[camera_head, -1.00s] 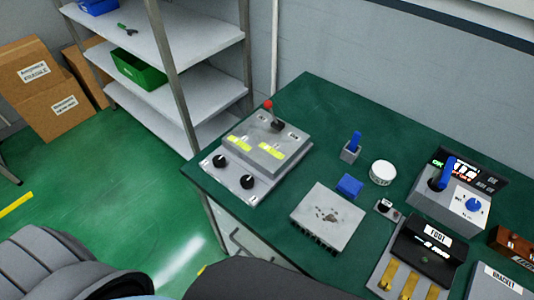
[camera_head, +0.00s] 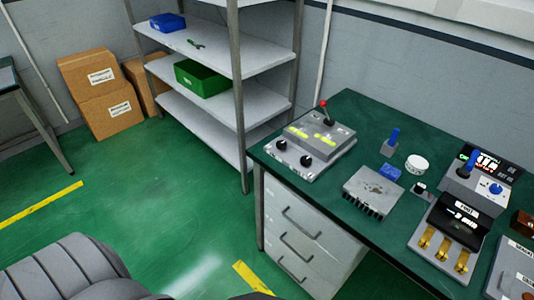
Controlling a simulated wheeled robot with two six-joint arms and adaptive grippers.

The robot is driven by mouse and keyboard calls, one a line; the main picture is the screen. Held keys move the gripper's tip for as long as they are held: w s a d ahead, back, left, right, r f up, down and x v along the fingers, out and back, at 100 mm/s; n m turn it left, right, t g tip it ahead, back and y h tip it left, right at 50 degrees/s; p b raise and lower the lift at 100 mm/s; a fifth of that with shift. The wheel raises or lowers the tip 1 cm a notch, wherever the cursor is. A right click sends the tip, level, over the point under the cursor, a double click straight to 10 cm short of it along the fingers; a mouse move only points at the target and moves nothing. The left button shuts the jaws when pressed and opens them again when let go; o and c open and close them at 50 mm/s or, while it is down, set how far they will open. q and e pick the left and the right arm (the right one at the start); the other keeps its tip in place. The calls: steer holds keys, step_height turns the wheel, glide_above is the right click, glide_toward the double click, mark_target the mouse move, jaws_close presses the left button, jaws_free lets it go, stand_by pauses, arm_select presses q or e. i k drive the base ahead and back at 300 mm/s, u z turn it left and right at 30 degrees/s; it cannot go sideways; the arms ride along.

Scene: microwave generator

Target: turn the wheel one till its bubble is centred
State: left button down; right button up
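A grey device (camera_head: 318,139) stands on the near left corner of the green workbench. It has two black knobs on its front, a left one (camera_head: 282,144) and a right one (camera_head: 306,160). Two yellow-green strips, a left one (camera_head: 297,130) and a right one (camera_head: 325,139), lie above the knobs and look like bubble vials. The bubbles are too small to read. A lever with a red ball (camera_head: 323,103) stands at its back. Neither gripper shows; only dark grey parts of my own body show at the bottom edge.
The workbench (camera_head: 366,113) also holds a finned grey block (camera_head: 373,191), a white round tin (camera_head: 417,164), a blue-handled tool (camera_head: 393,139) and a switch box (camera_head: 479,184). Drawers (camera_head: 302,240) sit below. A shelf rack (camera_head: 225,62) and cardboard boxes (camera_head: 103,95) stand behind.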

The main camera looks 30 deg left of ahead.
mark_target(281, 145)
steer(key=u, duration=1.2)
